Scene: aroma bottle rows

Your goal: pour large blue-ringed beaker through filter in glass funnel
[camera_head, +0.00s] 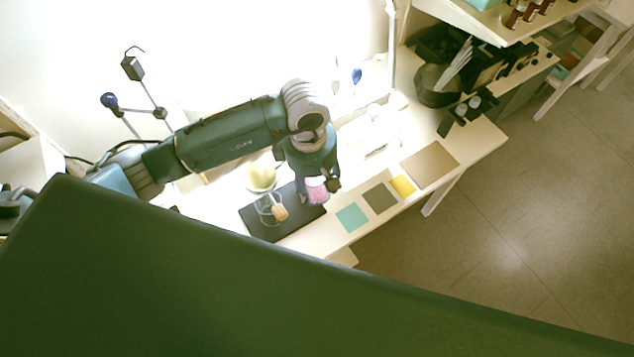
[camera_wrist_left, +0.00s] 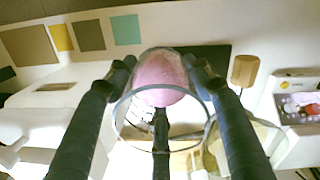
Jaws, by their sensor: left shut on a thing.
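My left gripper (camera_head: 322,183) is shut on a clear glass beaker with pink contents (camera_head: 317,192). The beaker is held above the right part of a dark mat, right of the funnel. A blue ring is not clear. The glass funnel with a pale yellow filter (camera_head: 261,176) stands over glassware on the mat; it also shows partly behind the right finger in the left wrist view (camera_wrist_left: 238,146). My right gripper is not seen.
The dark mat (camera_head: 256,228) lies under the funnel. A wooden block-like piece (camera_head: 280,212) is beside the glassware. Flat teal (camera_head: 352,217), olive (camera_head: 380,197), yellow (camera_head: 402,186) and tan (camera_head: 430,164) squares lie to the right. A dark pot (camera_head: 433,85) stands farther back.

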